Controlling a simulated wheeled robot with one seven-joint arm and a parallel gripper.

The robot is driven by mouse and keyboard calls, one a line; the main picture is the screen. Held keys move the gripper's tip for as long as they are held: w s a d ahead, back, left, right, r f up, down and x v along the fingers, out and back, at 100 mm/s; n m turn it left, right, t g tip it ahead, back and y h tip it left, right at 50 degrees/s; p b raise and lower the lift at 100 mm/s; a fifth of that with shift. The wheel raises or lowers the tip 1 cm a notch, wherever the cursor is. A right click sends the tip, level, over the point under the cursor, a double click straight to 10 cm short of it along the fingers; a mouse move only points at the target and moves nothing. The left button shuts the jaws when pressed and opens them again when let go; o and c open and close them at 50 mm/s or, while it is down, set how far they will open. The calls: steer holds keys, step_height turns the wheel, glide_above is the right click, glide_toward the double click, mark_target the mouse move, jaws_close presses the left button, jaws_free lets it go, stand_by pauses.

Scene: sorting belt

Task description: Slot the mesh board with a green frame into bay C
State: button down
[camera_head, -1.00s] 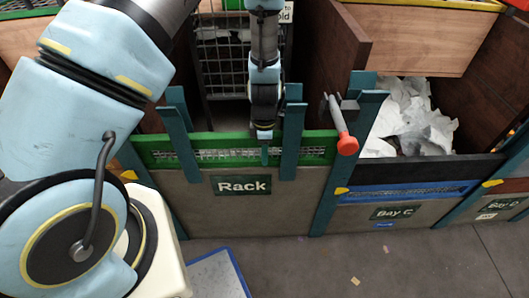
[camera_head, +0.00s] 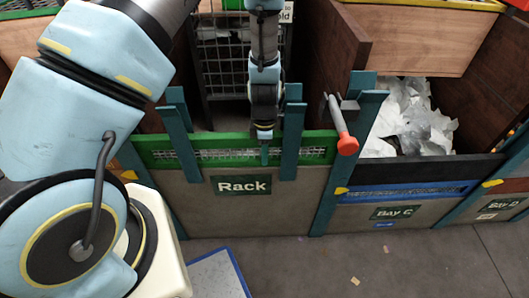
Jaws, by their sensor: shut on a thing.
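The mesh board with a green frame (camera_head: 210,141) stands upright in the bay labelled Rack (camera_head: 241,184), between teal posts. My gripper (camera_head: 264,145) points down at the board's top edge and is shut on it; the fingertips are small and partly hidden. Bay C (camera_head: 397,212) is to the right of the Rack. A blue-framed mesh board (camera_head: 405,192) and a black top edge (camera_head: 428,168) show across its front.
A red-handled tool (camera_head: 342,130) hangs on the post between the Rack and Bay C. Crumpled white sheets (camera_head: 415,118) lie behind Bay C. Bay D (camera_head: 501,204) is at the far right. A blue-edged white panel (camera_head: 215,276) lies on the floor.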

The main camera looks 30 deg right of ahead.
steer(key=shift+r, duration=0.1)
step_height(320, 180, up, 33)
steer(key=p, duration=2.3)
